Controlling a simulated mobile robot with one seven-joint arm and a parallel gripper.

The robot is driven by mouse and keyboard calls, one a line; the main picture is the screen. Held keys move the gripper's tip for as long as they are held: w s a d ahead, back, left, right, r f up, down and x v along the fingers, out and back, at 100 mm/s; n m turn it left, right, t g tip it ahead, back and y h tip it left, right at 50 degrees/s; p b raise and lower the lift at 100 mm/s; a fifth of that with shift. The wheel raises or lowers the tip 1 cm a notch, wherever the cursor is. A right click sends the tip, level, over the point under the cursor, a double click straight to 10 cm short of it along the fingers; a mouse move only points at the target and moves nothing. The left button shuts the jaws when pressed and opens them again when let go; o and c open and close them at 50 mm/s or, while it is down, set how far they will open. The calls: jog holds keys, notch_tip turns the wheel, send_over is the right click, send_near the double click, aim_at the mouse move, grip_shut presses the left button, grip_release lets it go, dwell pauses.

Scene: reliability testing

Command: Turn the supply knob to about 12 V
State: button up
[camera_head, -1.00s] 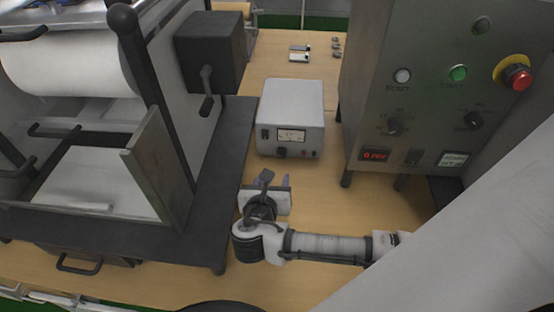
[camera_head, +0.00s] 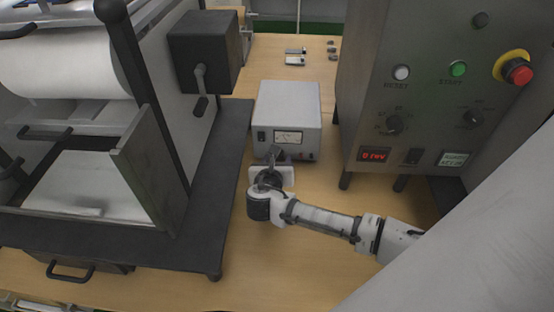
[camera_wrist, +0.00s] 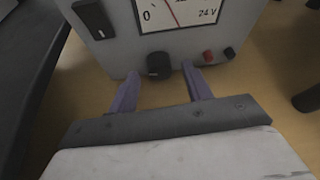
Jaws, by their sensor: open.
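The power supply (camera_head: 287,108) is a light grey box on the wooden table. Its front carries a meter (camera_wrist: 180,12) marked 0 to 24 V, with a red needle near mid-scale. The black supply knob (camera_wrist: 158,65) sits below the meter in the wrist view. My gripper (camera_wrist: 160,82) is open in front of the supply, its two purple-grey fingers apart. The knob shows between the fingertips, nearer the left one. I cannot tell whether either finger touches it. In the head view my gripper (camera_head: 275,158) covers the knob.
A black rocker switch (camera_wrist: 94,19) is left of the meter. Red (camera_wrist: 208,57) and black (camera_wrist: 229,52) terminals are right of the knob. A dark-framed machine (camera_head: 225,150) stands at left, a grey control cabinet (camera_head: 430,80) at right. Bare table lies in front.

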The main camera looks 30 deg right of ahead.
jog(key=c, duration=1)
jog(key=shift+o, duration=0.2)
jog(key=shift+d, duration=0.1)
jog(key=m+b, duration=0.1)
jog(key=m+t+y+b, duration=0.1)
jog(key=b, duration=0.1)
jog(key=m+y+b, duration=0.1)
jog(key=m, duration=0.1)
jog(key=shift+s+d+f+t, duration=0.15)
jog(key=shift+f+t, duration=0.1)
jog(key=shift+t, duration=0.15)
jog(key=m+t+y+b, duration=0.1)
jog(key=m+b, duration=0.1)
jog(key=b, duration=0.1)
jog(key=shift+d+r+m+t+y+b, duration=0.15)
jog(key=shift+m+t+y+b, duration=0.25)
jog(key=shift+m+b, duration=0.35)
